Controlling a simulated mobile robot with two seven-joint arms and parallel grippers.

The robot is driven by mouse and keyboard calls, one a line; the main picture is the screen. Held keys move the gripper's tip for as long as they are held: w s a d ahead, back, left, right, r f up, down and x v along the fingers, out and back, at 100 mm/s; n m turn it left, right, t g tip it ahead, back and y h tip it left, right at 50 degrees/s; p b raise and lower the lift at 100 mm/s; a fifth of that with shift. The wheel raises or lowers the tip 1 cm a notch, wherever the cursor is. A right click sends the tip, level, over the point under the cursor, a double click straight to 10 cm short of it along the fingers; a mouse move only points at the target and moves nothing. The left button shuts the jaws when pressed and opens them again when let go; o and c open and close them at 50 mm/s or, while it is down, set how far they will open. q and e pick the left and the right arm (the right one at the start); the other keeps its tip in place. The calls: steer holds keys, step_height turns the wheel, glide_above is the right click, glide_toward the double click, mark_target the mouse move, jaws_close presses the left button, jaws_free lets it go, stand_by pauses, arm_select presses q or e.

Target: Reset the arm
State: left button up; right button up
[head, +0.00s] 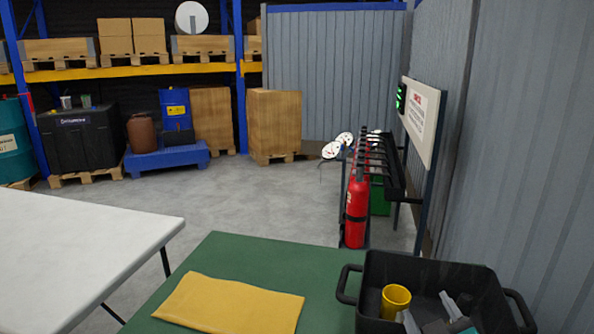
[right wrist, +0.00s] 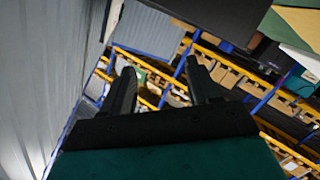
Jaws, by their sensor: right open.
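My right gripper (right wrist: 160,66) shows in the right wrist view, with its two dark fingers apart. Nothing is between the fingers. The wall, the shelving and part of a table show tilted beyond them, some way off. I cannot make out this gripper clearly in the head view. My left gripper is in neither view.
A black tote (head: 378,268) with a yellow cup (head: 396,300) and grey pieces stands on the green table (head: 262,257), beside a yellow cloth (head: 232,304). A white table (head: 80,240) is at left. A red extinguisher (head: 356,210) stands at a rack by the right wall.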

steer(key=s+f+m+g+y, duration=0.1)
steer(key=s+f+g, duration=0.35)
steer(key=s, duration=0.35)
steer(key=s+f+m+g, duration=0.1)
steer(key=s+f+g, duration=0.35)
steer(key=s, duration=0.25)
steer(key=s+f+m+g+y, duration=0.1)
steer(key=s+f+m+g, duration=0.1)
steer(key=s+f+g, duration=0.45)
arm_select(q)
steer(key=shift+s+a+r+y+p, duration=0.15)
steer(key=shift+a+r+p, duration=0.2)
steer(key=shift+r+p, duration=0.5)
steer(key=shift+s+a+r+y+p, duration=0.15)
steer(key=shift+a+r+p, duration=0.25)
steer(key=shift+p, duration=0.8)
arm_select(e)
steer(key=w+a+f+n+t+y, duration=0.1)
steer(key=w+a+f+t, duration=0.2)
steer(key=w+t, duration=0.3)
steer(key=shift+a+f+t, duration=0.25)
steer(key=shift+a+t, duration=0.15)
steer(key=shift+t, duration=1.55)
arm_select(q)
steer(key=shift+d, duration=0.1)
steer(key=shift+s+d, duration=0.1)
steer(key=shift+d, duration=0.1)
